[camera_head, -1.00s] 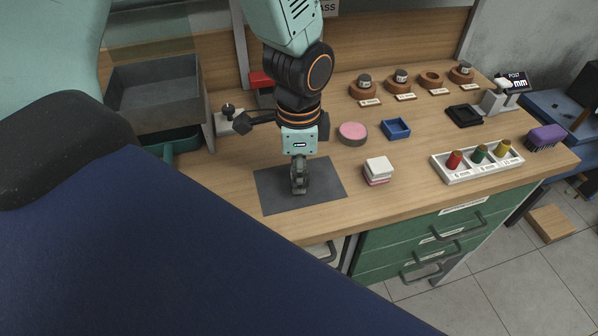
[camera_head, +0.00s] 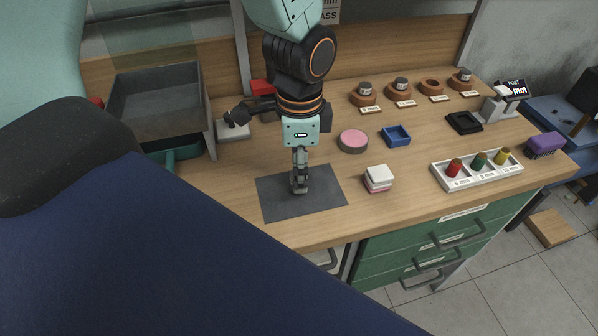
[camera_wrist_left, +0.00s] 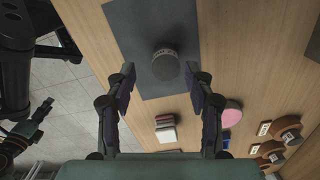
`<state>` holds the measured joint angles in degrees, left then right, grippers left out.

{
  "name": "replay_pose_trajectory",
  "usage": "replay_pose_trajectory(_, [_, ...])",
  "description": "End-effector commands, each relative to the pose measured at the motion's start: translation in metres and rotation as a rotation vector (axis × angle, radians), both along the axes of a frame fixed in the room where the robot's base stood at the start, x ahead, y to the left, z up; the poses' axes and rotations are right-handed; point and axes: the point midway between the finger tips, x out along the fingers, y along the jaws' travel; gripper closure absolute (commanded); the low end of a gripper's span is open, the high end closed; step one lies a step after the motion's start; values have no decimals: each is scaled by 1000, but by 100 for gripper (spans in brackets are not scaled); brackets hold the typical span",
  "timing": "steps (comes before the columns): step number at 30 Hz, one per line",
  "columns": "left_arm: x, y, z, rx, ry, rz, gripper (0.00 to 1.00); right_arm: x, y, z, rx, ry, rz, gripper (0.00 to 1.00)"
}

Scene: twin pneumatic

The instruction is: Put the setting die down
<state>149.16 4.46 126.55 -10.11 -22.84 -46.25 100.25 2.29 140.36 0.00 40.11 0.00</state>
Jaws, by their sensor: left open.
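The setting die is a short dark grey cylinder (camera_wrist_left: 165,64) with a marked rim, resting on the dark grey mat (camera_wrist_left: 145,20) in the left wrist view. My left gripper (camera_wrist_left: 164,82) is open, its two fingertips apart on either side of the die's near edge in that picture, with nothing visibly held. In the head view my left gripper (camera_head: 299,184) points down over the middle of the mat (camera_head: 275,205); its fingers cover most of what is under them.
A white block stack (camera_head: 378,177), pink disc (camera_head: 353,140) and blue tray (camera_head: 396,134) stand right of the mat. A rack (camera_head: 485,172) with coloured plugs is farther right. Several brown stands (camera_head: 433,88) line the back, one empty. A grey bin (camera_head: 155,100) stands left.

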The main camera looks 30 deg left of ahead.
Motion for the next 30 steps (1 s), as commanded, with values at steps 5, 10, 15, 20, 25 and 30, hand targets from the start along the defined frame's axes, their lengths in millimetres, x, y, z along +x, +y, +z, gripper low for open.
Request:
replay_pose_trajectory(5, [1,0,43,-1,-4,-1,47,0,0,14,0,0,0,60])
replay_pose_trajectory(10, [1,0,70,0,-3,1,47,0,0,20,0,0,0,60])
replay_pose_trajectory(15, [0,0,84,0,-1,0,47,0,0,23,0,0,0,60])
replay_pose_trajectory(20, [0,0,86,-1,1,-1,47,0,0,23,0,0,0,60])
replay_pose_trajectory(25, [0,0,86,-1,1,0,47,0,0,23,0,0,0,60])
replay_pose_trajectory(30, [0,0,86,0,0,0,47,0,0,23,0,0,0,60])
